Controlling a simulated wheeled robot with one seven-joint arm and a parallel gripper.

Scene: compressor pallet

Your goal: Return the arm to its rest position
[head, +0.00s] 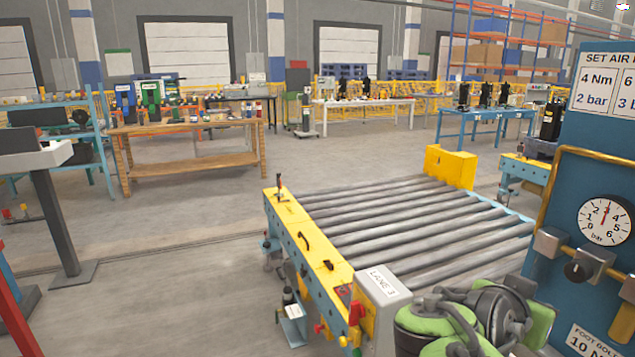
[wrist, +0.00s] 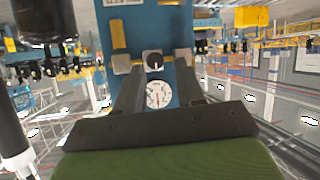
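My arm, green and dark grey, shows folded at the bottom right of the head view, in front of the roller conveyor's near end. I cannot make out my gripper's fingers there. In the wrist view my gripper (wrist: 157,72) has its two dark fingers spread well apart, with nothing held between them. The picture is upside down. Beyond the fingers stand a blue panel (wrist: 150,30), a round white pressure gauge (wrist: 158,95) and a dark knob (wrist: 153,61), apart from the fingers as far as I can tell.
The blue panel with gauge (head: 605,220) and knob (head: 578,271) stands close at the right. The roller conveyor (head: 420,225) with yellow side rail (head: 305,245) lies ahead. A grey pedestal (head: 55,220) is at the left. Open floor (head: 180,260) lies between them.

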